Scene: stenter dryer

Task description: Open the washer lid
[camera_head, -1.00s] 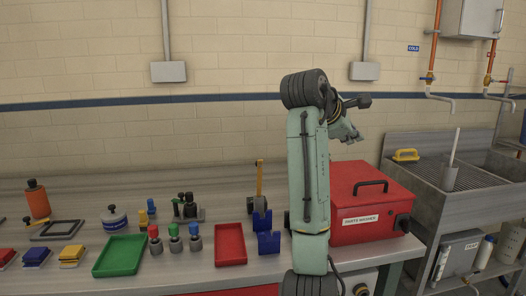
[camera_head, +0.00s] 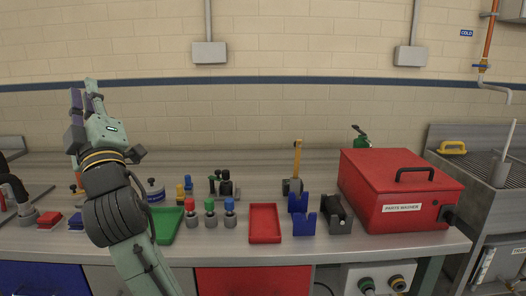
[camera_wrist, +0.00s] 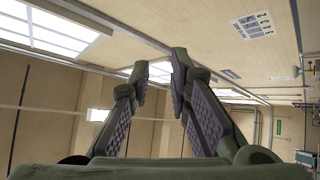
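The parts washer is a red box (camera_head: 376,205) with a "PARTS WASHER" label, at the right end of the bench. Its red lid (camera_head: 385,168) is down, with a black handle (camera_head: 415,173) on top near the right side. My gripper (camera_head: 87,92) is at the left of the head view, raised above the bench and pointing up, far from the washer. In the wrist view my gripper (camera_wrist: 158,75) has its two fingers apart with nothing between them; behind them are only walls and ceiling.
The bench holds a red tray (camera_head: 264,236), a green tray (camera_head: 163,238), blue brackets (camera_head: 304,214), several colour-topped fittings and a yellow-handled tool (camera_head: 297,160). A black block (camera_head: 337,216) stands just left of the washer. A sink (camera_head: 470,165) is at the right.

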